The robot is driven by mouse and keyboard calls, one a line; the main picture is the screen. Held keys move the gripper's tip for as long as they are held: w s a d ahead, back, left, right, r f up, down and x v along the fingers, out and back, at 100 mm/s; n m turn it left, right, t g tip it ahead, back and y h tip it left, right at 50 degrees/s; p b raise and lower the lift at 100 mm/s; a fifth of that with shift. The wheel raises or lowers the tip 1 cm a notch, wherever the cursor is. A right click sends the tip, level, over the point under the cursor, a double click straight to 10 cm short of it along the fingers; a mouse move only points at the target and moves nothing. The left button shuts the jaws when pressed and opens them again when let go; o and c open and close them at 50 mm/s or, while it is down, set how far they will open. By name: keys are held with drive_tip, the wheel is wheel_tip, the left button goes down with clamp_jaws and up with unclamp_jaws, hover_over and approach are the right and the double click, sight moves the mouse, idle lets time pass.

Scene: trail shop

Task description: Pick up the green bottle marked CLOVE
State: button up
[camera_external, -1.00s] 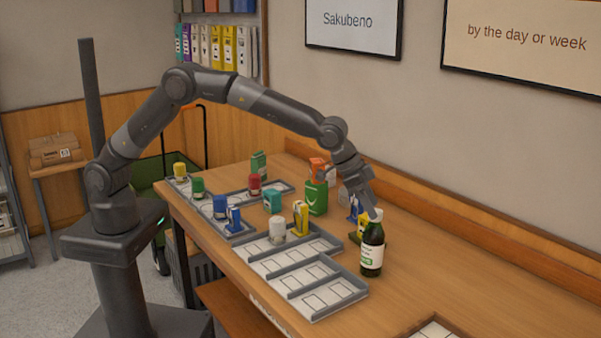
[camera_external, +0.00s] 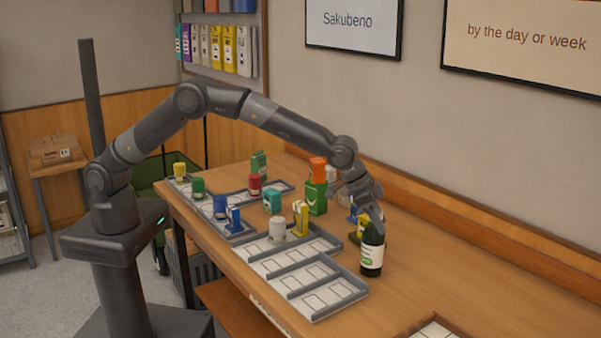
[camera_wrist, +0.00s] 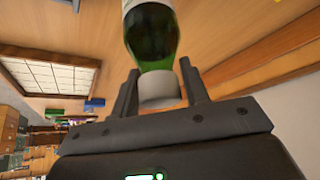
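A dark green bottle (camera_external: 373,255) with a white label and a green band stands upright on the table in the external view. Its label is too small to read. Its green body (camera_wrist: 152,38) and grey-white cap (camera_wrist: 158,89) show in the wrist view. My gripper (camera_wrist: 158,75) is open, with its two fingers on either side of the cap and neck. A small gap seems to show beside the cap. In the external view my gripper (camera_external: 373,212) covers the bottle's top.
Yellow and blue items stand close behind the bottle, partly hidden by my arm. Grey-edged trays (camera_external: 322,307) hold several small containers.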

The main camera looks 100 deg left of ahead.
clamp_jaws()
drive_tip(key=shift+r, duration=0.1)
idle(0.4)
